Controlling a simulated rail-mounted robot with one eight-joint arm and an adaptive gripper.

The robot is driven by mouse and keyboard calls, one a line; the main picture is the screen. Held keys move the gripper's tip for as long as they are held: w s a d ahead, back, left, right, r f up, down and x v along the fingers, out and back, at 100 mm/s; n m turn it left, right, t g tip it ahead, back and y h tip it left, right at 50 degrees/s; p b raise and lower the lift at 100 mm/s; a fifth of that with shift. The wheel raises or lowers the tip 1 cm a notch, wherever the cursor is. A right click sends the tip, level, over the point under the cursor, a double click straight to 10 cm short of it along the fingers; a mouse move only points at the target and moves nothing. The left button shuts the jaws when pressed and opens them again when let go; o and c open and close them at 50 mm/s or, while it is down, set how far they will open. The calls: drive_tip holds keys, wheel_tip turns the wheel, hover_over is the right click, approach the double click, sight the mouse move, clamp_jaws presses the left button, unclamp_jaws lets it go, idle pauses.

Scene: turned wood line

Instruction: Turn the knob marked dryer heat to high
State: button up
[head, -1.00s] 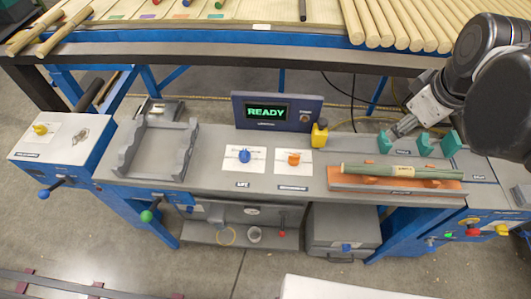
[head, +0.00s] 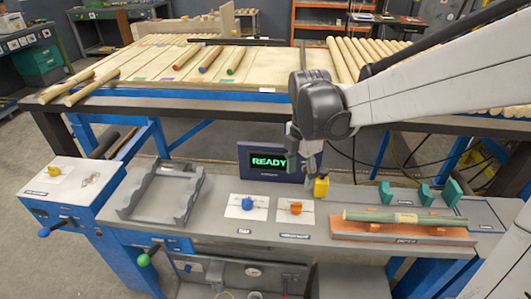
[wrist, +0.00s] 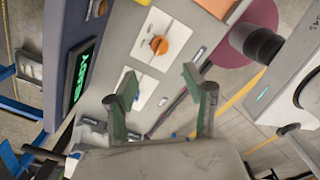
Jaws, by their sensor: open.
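An orange knob (head: 296,207) and a blue knob (head: 248,203) each sit on a white plate on the grey bench top. A yellow knob (head: 54,171) is on the blue-sided box at the left. The labels are too small to read, so I cannot tell which is marked dryer heat. My gripper (head: 312,168) hangs above the bench, behind the orange knob in the picture, near the display. In the wrist view my gripper (wrist: 161,85) is open and empty with green fingertips apart. The orange knob (wrist: 159,45) shows beyond them; the blue knob is largely hidden by a finger.
A grey cradle (head: 165,195) is to the left. A green rod (head: 390,217) lies on an orange-red fixture at the right, before green brackets (head: 425,194).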

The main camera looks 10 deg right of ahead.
sight(297, 203)
wheel_tip(297, 203, down, 12)
drive_tip(key=shift+f+b, duration=0.2)
drive_tip(key=shift+b, duration=0.95)
drive_tip(key=shift+c, duration=0.5)
drive_tip(key=c, duration=1)
